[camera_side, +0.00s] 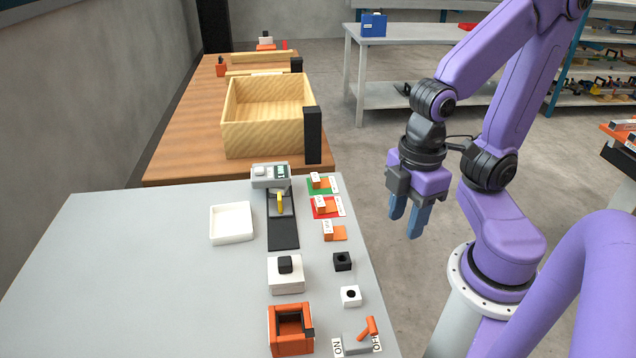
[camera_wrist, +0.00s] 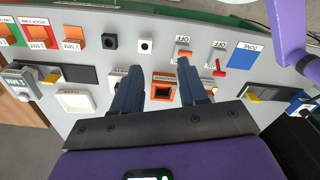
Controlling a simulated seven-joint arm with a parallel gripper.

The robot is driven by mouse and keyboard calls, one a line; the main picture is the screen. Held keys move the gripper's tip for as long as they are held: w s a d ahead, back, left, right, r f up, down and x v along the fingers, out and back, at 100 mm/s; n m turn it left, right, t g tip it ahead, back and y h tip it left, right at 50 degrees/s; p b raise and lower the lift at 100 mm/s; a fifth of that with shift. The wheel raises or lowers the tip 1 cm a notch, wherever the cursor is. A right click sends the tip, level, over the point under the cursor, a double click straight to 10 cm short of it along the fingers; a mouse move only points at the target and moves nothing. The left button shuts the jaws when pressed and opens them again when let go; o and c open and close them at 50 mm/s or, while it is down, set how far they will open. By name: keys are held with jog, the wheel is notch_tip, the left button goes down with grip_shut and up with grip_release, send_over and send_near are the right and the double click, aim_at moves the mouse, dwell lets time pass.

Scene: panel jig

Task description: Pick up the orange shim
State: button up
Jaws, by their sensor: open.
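The orange shim (camera_side: 341,234) is a flat orange plate with a white-labelled orange block on it. It lies on the grey table near its right edge, nearest me in a row of three similar pieces. It also shows at the upper left of the wrist view (camera_wrist: 83,57). My gripper (camera_side: 405,226) hangs in the air off the table's right edge, apart from the shim, with its blue fingers pointing down. In the wrist view the two fingers (camera_wrist: 159,66) are spread with nothing between them.
A red piece (camera_side: 326,208) and a green piece (camera_side: 323,186) lie just beyond the shim. A black block (camera_side: 342,261) and a white block (camera_side: 350,296) sit in front of it. A black strip (camera_side: 283,232) lies to its left. The grey table's left part is clear.

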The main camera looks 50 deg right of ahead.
jog(key=o, duration=0.6)
jog(key=shift+o, duration=0.2)
